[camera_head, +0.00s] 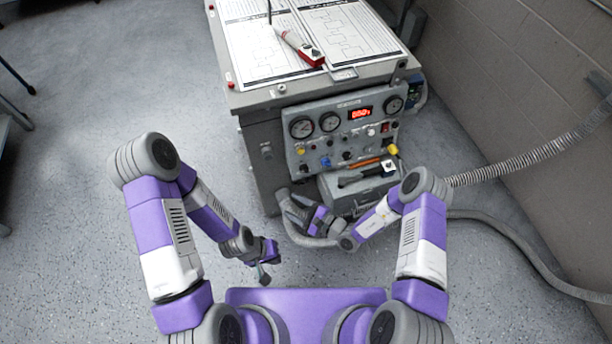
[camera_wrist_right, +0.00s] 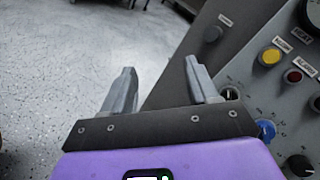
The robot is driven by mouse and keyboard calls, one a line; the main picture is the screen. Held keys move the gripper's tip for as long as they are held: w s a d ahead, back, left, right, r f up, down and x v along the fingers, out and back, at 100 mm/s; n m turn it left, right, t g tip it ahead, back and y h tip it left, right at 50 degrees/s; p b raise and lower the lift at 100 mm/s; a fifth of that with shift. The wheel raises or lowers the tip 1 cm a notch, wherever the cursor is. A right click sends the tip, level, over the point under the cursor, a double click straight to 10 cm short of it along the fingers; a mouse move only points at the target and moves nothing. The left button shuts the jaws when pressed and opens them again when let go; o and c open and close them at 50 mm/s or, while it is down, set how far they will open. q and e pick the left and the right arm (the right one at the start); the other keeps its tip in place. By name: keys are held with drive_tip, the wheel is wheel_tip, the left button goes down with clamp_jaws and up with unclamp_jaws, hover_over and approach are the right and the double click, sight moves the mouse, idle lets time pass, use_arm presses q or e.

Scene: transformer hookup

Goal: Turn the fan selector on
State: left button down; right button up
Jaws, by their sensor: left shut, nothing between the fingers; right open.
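The grey control panel (camera_head: 345,125) on the front of the cabinet carries gauges, a red lit display, knobs and buttons. I cannot tell which control is the fan selector, as the labels are too small to read. My right gripper (camera_head: 292,209) is open and empty, in front of the cabinet and below the panel's left side. My left gripper (camera_head: 266,275) is shut and empty, low over the floor.
A grey case (camera_head: 345,200) with tools on top sits below the panel. Sheets with diagrams and a red-and-white tool (camera_head: 300,46) lie on the cabinet top. Grey hoses (camera_head: 530,150) run along the right wall.

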sight(304, 169)
drive_tip(key=w+d+f+m+t+h, duration=0.2)
drive_tip(key=w+d+m+t+h, duration=0.2)
drive_tip(key=w+d+t+h, duration=0.25)
drive_tip(key=b+x, duration=0.3)
drive_tip(key=x, duration=0.5)
drive_tip(key=shift+w+d+y+b, duration=0.2)
drive_tip(key=shift+y+b, duration=0.1)
drive_tip(key=shift+y, duration=0.05)
drive_tip(key=shift+r, duration=0.1)
drive_tip(key=shift+c, duration=0.2)
drive_tip(key=c, duration=1)
